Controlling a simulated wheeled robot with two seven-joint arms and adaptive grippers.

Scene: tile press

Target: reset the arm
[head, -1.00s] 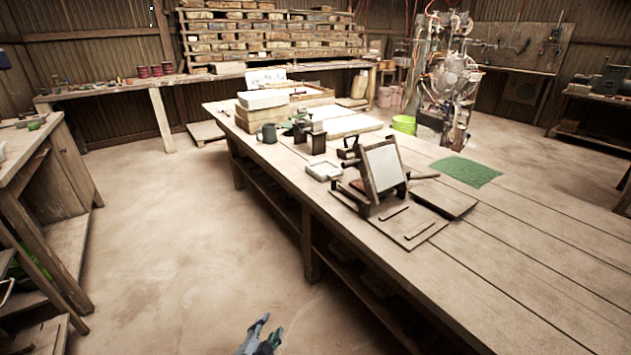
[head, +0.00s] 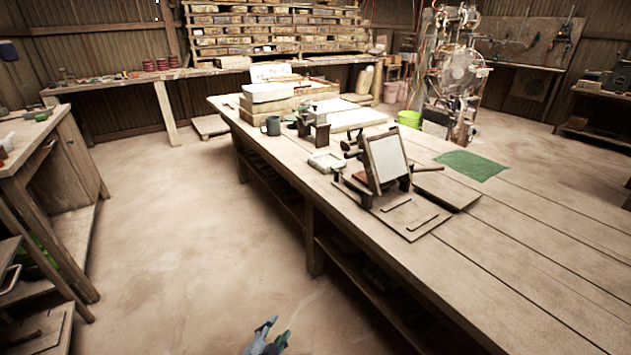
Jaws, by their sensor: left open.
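My left gripper (head: 272,330) shows at the bottom edge of the head view, over the bare floor and left of the long table (head: 480,265). It is open, and nothing shows between its fingers. My right gripper is not in view. The tile press (head: 385,163) stands on the table with its pale plate tilted up. A flat board with two dark bars (head: 412,219) lies in front of it.
A dark mug (head: 271,125), a small pale block (head: 325,162) and stacked slabs (head: 268,92) sit farther back. Another bench (head: 45,150) stands at the left. The floor between is clear.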

